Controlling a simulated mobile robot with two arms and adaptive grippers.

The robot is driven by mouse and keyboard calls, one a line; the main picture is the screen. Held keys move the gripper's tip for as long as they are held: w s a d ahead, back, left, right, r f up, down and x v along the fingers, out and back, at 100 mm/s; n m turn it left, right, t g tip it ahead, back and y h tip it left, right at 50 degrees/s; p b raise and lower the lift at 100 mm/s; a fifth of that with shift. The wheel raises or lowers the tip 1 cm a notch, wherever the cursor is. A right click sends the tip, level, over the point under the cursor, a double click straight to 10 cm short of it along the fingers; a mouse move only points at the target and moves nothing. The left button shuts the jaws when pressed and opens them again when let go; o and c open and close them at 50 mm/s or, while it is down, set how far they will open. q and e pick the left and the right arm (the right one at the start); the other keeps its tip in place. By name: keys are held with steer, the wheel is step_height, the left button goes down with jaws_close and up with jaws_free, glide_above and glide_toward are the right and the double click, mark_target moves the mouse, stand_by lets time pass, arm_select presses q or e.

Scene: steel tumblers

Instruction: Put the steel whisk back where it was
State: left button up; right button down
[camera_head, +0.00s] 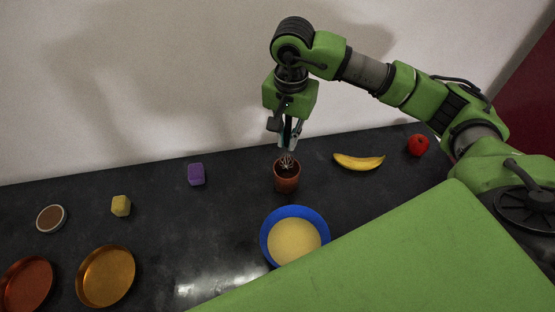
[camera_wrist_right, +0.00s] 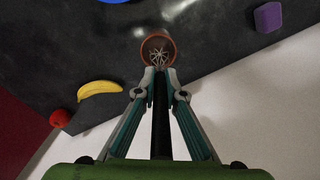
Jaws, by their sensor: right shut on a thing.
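The steel whisk (camera_head: 286,161) hangs upright with its wire head down at the mouth of a reddish-brown pot (camera_head: 287,185). My right gripper (camera_head: 287,142) is above the pot, shut on the whisk's dark handle. In the right wrist view the wire loops (camera_wrist_right: 161,56) show against the pot's opening (camera_wrist_right: 145,42), and the dark handle (camera_wrist_right: 161,115) runs between the fingers. How deep the wires reach into the pot is hard to tell. My left gripper is in neither view.
A blue bowl with yellowish contents (camera_head: 268,243) stands in front of the pot. A banana (camera_head: 359,162) and a red apple (camera_head: 417,145) lie to the right. A purple block (camera_head: 196,174), yellow block (camera_head: 121,206), small round dish (camera_head: 51,219) and two pans (camera_head: 106,276) are left.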

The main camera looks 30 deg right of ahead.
mark_target(288, 152)
steer(key=f, duration=0.2)
steer(key=shift+s+d+f+p, duration=0.1)
steer(key=shift+s+f+p, duration=0.2)
steer(key=shift+p, duration=0.05)
steer(key=shift+f, duration=0.35)
steer(key=shift+w+f, duration=0.15)
steer(key=shift+f, duration=0.2)
step_height(288, 152, down, 3)
steer(key=shift+f+p, duration=0.15)
steer(key=shift+p, duration=0.5)
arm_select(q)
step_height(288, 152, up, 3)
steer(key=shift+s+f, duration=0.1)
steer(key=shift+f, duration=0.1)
arm_select(e)
steer(key=shift+f, duration=0.15)
steer(key=c, duration=2.1)
jaws_free()
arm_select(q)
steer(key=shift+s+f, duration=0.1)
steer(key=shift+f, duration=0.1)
